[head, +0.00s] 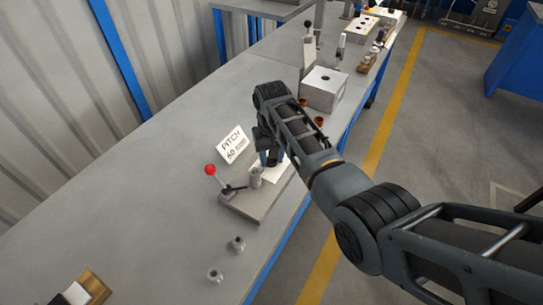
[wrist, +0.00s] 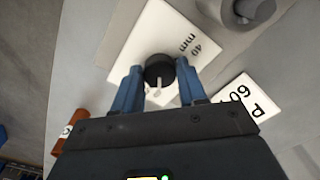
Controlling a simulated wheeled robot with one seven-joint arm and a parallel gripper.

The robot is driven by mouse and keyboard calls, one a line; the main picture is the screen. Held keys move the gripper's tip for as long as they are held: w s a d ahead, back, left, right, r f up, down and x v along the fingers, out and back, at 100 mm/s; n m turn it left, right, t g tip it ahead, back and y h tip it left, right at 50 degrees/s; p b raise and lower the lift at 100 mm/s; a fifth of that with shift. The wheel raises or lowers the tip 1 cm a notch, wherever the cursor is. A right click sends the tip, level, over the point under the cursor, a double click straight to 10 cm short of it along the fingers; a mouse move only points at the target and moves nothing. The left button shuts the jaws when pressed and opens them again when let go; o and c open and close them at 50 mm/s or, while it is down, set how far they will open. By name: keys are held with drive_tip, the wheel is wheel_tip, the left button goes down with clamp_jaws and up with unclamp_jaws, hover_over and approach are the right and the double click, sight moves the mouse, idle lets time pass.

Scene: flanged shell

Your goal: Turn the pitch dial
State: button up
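The pitch dial (wrist: 160,70) is a small black round knob with a white pointer, on a white plate (wrist: 152,32) marked "40 mm" in the wrist view. The pointer faces my palm, away from that marking. My gripper (wrist: 159,72) has its two blue fingers on either side of the dial, close against its edges. I cannot tell whether they touch it. In the head view my gripper (head: 270,157) is low over the white plate (head: 270,170), and my arm hides the dial. A sign (head: 233,146) reading "PITCH 60 mm" stands to the left.
A red-knobbed lever (head: 211,170) and a grey cylinder (head: 255,177) stand on the base plate just nearer. Two small metal parts (head: 238,243) lie in front. A grey box (head: 324,90) and orange-brown pieces (head: 319,121) are beyond.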

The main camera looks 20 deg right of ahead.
drive_tip(key=o, duration=0.4)
drive_tip(key=shift+c, duration=0.2)
drive_tip(key=shift+r+b, duration=0.4)
drive_tip(key=shift+r, duration=3.45)
